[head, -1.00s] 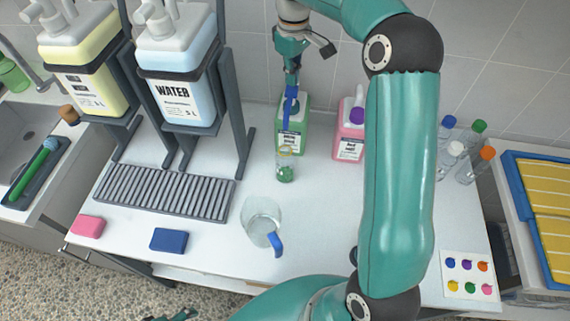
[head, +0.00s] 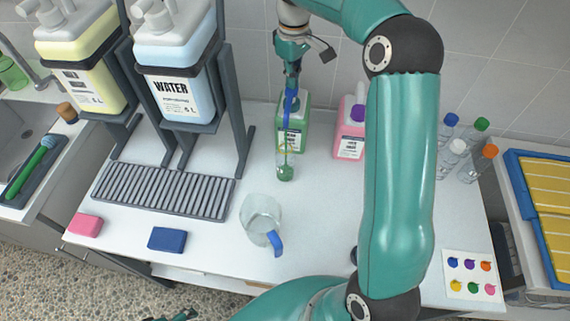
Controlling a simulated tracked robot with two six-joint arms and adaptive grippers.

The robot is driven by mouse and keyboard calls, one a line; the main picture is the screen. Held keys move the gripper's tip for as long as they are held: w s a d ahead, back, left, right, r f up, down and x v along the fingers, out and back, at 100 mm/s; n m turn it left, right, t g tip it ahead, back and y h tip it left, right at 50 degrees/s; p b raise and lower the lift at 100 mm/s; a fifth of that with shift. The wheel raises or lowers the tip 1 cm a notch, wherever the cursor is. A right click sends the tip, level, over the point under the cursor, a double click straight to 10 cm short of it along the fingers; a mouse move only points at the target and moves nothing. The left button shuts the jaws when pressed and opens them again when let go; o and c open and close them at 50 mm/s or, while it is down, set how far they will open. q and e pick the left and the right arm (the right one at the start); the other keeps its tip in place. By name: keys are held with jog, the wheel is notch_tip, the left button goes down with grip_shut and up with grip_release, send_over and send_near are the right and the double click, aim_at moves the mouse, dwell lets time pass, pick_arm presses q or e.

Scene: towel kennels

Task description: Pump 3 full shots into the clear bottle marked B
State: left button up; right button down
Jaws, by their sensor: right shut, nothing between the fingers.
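A green jug (head: 297,137) with a white label stands near the back wall. My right gripper (head: 290,116) points down, shut and empty, at the jug's pump top, which it mostly hides. A small clear bottle (head: 284,160) stands upright just in front of the jug, with green liquid in its bottom. A thin yellow-green streak shows inside it, like a falling stream. I cannot read a letter on the bottle. A dark piece that looks like my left gripper (head: 180,315) shows at the bottom edge, too cut off to judge its jaws.
A pink jug (head: 349,140) stands right of the green one. A clear pitcher (head: 262,215) with a blue handle stands in front. Several capped bottles (head: 457,148) stand at the right. Left are a water tank (head: 178,85), a yellow tank (head: 80,75) and a drain grate (head: 165,190).

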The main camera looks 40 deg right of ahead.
jog(key=shift+f+b, duration=0.75)
jog(key=shift+f, duration=0.65)
jog(key=shift+r+p, duration=3.15)
jog(key=shift+r, duration=0.1)
jog(key=shift+f, duration=0.15)
